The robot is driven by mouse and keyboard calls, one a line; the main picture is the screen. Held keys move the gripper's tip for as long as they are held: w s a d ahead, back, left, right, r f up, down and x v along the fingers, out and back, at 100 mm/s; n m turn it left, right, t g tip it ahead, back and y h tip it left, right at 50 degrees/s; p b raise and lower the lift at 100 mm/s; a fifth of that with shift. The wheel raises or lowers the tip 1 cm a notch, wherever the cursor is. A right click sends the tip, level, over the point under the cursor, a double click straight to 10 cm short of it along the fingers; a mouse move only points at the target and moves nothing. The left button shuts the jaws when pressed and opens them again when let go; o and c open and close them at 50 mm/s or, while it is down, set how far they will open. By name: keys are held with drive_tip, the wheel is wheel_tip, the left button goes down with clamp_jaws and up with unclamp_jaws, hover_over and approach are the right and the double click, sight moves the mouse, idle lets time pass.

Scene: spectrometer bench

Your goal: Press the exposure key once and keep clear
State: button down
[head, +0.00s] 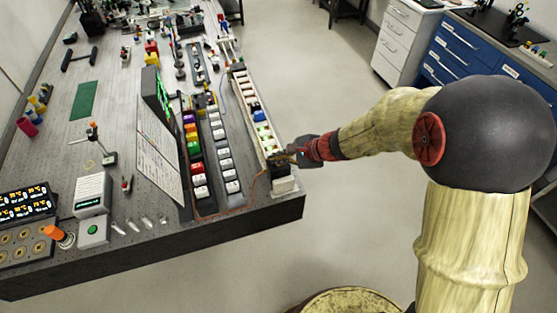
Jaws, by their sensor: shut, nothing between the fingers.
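My gripper (276,159) is at the right front edge of the bench in the head view, its fingers shut and empty. It is over the near end of a long pale strip (247,104) of small modules. I cannot tell whether it touches the strip. No label marks the exposure key clearly. Candidates are a white box with a green button (92,229) at the front left, a column of coloured keys (194,152) and a column of white keys (224,160), both left of my gripper.
The grey bench (140,262) is crowded toward the back. A tilted printed sheet (158,140) stands left of the keys. A thin orange cable (254,190) runs near the gripper. A display panel (28,203) is at far left. Open floor (300,80) lies right of the bench.

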drive_tip(key=shift+r, duration=0.1)
wheel_tip(320, 180, up, 6)
drive_tip(key=p, duration=0.4)
idle(0.5)
idle(0.6)
drive_tip(key=s+d+n+g+h+b, duration=0.1)
drive_tip(key=s+d+n+g+h, duration=0.2)
drive_tip(key=s+n, duration=0.8)
drive_tip(key=s+d+r+n+t+h+b, duration=0.3)
drive_tip(key=s+d+r+b, duration=0.4)
drive_tip(key=s+d, duration=0.6)
wheel_tip(320, 180, up, 2)
drive_tip(key=shift+s+d+r+n+t+h+b, duration=0.15)
drive_tip(key=shift+s+d+n+t+h+b, duration=0.25)
drive_tip(key=shift+s+n+h, duration=0.45)
